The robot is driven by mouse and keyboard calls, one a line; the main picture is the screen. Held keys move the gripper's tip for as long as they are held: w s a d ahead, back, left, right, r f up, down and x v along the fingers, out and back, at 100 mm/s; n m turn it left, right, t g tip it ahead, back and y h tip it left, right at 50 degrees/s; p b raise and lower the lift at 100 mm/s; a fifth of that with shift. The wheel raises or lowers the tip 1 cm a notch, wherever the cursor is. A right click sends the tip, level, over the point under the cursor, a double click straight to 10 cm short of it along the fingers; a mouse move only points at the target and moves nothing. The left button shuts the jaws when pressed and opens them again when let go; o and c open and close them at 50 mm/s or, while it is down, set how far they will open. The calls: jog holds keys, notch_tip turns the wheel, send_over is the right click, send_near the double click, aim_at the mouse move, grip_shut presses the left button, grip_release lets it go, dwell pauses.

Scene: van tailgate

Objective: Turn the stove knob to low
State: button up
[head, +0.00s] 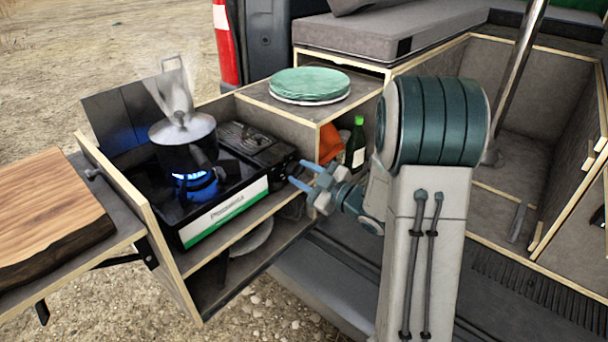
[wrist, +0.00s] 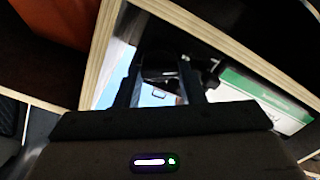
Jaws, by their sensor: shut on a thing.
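The camp stove (head: 225,205) stands in the wooden box, black on top with a white and green front panel. My gripper (head: 298,173) reaches to the right end of the stove from the right. In the wrist view my gripper (wrist: 160,88) has its two fingers on either side of the dark stove knob (wrist: 163,76), shut on it. The knob is hard to make out in the head view, and its exact angle cannot be read. The stove's green and white panel also shows in the wrist view (wrist: 262,98).
Green plates (head: 310,82) sit on the shelf top behind my gripper. A dark bottle (head: 356,143) and an orange thing (head: 330,145) stand in the compartment below. A wooden board (head: 50,205) lies at the left. Wooden panel edges surround the stove. Steam rises over the pot.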

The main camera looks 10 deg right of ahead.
jog(key=shift+m, duration=0.3)
jog(key=m+p, duration=0.2)
jog(key=m, duration=0.1)
jog(key=shift+d+r+m, duration=0.1)
jog(key=shift+m, duration=0.3)
jog(key=m+p, duration=0.2)
jog(key=m, duration=0.2)
jog(key=shift+m+p, duration=0.3)
jog(key=shift+p, duration=0.05)
jog(key=m+p, duration=0.3)
jog(key=m, duration=0.1)
jog(key=shift+w+d, duration=0.1)
jog(key=shift+d, duration=0.05)
jog(key=shift+m+p, duration=1.25)
jog(key=shift+m, duration=0.55)
jog(key=shift+f, duration=0.25)
jog(key=o, duration=1)
